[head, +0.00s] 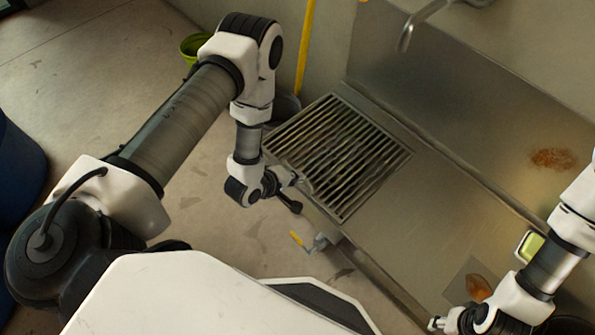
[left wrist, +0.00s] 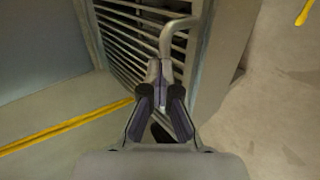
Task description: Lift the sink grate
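The sink grate (head: 340,155) is a square metal frame with several parallel bars. It lies in the left part of the steel sink counter and looks flat. A bent metal handle (left wrist: 178,32) stands out from its near edge and also shows in the head view (head: 287,177). My left gripper (head: 292,192) is at this handle. In the left wrist view its fingers (left wrist: 159,75) are closed together around the handle's lower end. My right gripper (head: 436,323) is low at the right, over the counter's near edge and away from the grate; its finger gap is too small to read.
A faucet (head: 408,35) hangs over the counter's back. A yellow-green sponge (head: 531,246) and an orange patch (head: 479,287) are near my right arm. A yellow-handled valve (head: 298,240) sits below the front edge. A green bucket (head: 192,47) and yellow pole (head: 306,45) stand behind my left arm.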

